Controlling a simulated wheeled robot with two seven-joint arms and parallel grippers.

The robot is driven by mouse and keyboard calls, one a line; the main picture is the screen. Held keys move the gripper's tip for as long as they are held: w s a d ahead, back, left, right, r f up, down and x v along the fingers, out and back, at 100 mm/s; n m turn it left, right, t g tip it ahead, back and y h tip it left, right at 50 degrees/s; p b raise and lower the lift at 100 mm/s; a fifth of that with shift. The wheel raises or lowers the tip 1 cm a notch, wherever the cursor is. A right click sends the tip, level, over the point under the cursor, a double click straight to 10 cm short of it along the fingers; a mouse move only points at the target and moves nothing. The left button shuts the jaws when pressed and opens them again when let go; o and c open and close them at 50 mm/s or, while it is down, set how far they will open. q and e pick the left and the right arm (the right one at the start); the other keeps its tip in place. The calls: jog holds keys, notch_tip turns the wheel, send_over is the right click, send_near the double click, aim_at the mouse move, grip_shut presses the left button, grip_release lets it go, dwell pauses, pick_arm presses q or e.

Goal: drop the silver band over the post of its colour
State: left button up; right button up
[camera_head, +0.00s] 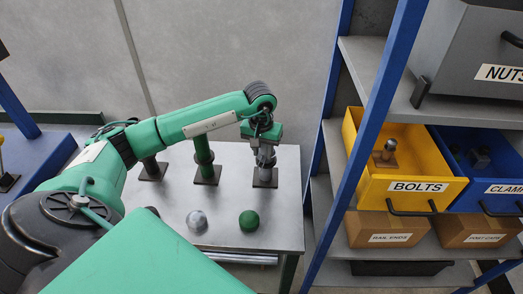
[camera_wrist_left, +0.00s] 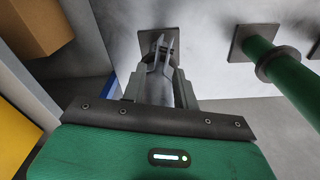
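My left gripper (camera_head: 265,150) points down over the right-hand post on the grey table, whose square base plate (camera_head: 265,181) shows below it. In the left wrist view, the gripper (camera_wrist_left: 160,88) has its fingers on either side of a silver-grey shape, in line with the post's base plate (camera_wrist_left: 150,38). Whether this shape is post, band or both is unclear, as is whether the fingers press on it. I cannot make out the silver band separately. My right gripper is not in view.
A green post (camera_head: 203,150) with a collar stands left of the gripper, with another post (camera_head: 152,168) further left. A silver ball (camera_head: 196,220) and a green ball (camera_head: 249,221) lie in front. A blue-framed shelf with yellow (camera_head: 405,180) and blue bins stands right.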

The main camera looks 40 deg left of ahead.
aim_at(261, 164)
pick_arm(q)
jog(key=shift+o, duration=0.7)
jog(key=shift+g, duration=0.4)
jog(key=f, duration=0.1)
jog(key=s+f, duration=0.2)
jog(key=f, duration=0.1)
jog(key=shift+d, duration=0.35)
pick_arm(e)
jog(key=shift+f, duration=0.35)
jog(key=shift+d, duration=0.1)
pick_arm(q)
jog(key=shift+w+r, duration=0.1)
jog(key=shift+r, duration=0.05)
jog(key=r, duration=0.2)
jog(key=w+r+b, duration=0.1)
jog(key=r, duration=0.2)
jog(key=shift+w+a+r, duration=0.25)
jog(key=shift+a+r, duration=0.1)
jog(key=shift+r, duration=0.05)
notch_tip(261, 164, up, 12)
jog(key=b, duration=0.1)
jog(key=shift+s+f+t+b, duration=0.15)
jog(key=shift+s+t+b, duration=0.15)
jog(key=shift+s+t, duration=0.1)
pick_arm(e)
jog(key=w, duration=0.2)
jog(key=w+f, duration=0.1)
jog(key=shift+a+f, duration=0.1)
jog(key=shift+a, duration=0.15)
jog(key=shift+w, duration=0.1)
